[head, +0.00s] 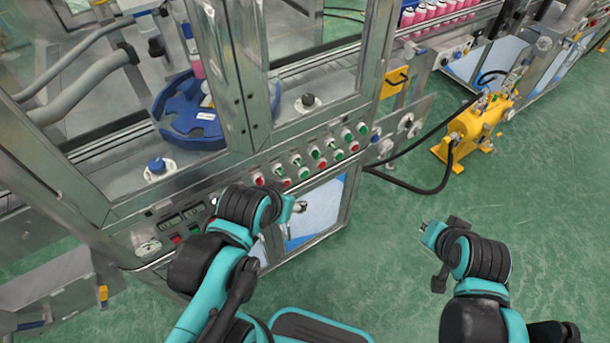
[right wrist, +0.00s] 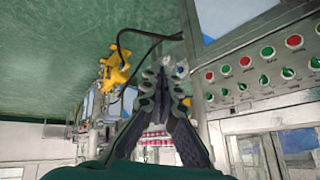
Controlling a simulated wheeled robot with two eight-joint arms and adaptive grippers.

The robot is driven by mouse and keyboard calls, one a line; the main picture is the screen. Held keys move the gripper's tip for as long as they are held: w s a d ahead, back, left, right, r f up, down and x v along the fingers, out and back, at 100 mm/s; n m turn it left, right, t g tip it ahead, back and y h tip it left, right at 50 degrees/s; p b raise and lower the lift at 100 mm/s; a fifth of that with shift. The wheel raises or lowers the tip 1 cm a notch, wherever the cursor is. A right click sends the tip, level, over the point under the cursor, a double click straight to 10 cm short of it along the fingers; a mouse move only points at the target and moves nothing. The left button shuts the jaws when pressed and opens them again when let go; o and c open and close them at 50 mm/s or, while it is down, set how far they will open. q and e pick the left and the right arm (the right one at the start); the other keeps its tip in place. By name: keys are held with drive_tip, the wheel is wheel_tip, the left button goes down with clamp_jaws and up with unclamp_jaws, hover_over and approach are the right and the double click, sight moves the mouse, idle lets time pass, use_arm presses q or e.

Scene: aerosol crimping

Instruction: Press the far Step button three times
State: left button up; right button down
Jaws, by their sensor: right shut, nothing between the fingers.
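A control panel on the front of the steel machine carries two slanting rows of red and green buttons and switches. The labels are too small to read, so I cannot tell which is Step. The right wrist view shows the panel's red button (right wrist: 209,75) at the right of the fingers. My right gripper (head: 428,228) is shut and empty, over the floor, apart from the panel. My left gripper (head: 298,205) is in front of the panel's lower edge; its fingers are unclear.
A yellow machine (head: 478,125) with a black hose (head: 420,188) stands on the green floor beyond the panel. Steel window frames (head: 236,75) rise above the panel. A blue rotary fixture (head: 190,115) sits behind the glass. The floor (head: 375,250) between my arms is clear.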

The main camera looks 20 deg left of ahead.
sight(304, 174)
drive_tip(key=w+a+f+m+y+b, duration=0.1)
drive_tip(key=w+a+f+m, duration=0.25)
drive_tip(key=a, duration=0.35)
drive_tip(key=w+a+f+m+y+b, duration=0.1)
drive_tip(key=w+a+f+m+y, duration=0.1)
drive_tip(key=w+a+f+m, duration=0.25)
drive_tip(key=w+a+f+m+y, duration=0.1)
drive_tip(key=a+f+m, duration=0.1)
drive_tip(key=a+f, duration=0.2)
drive_tip(key=w+a+f+m+y+b, duration=0.1)
drive_tip(key=a+f+m, duration=0.2)
drive_tip(key=a, duration=0.6)
wheel_tip(304, 174, down, 3)
drive_tip(key=shift+a+r+g, duration=0.2)
drive_tip(key=shift+a+g, duration=0.1)
drive_tip(key=shift+a, duration=0.1)
drive_tip(key=w+a, duration=0.5)
drive_tip(key=a, duration=0.2)
drive_tip(key=shift+w+p, duration=0.15)
drive_tip(key=shift+p, duration=0.2)
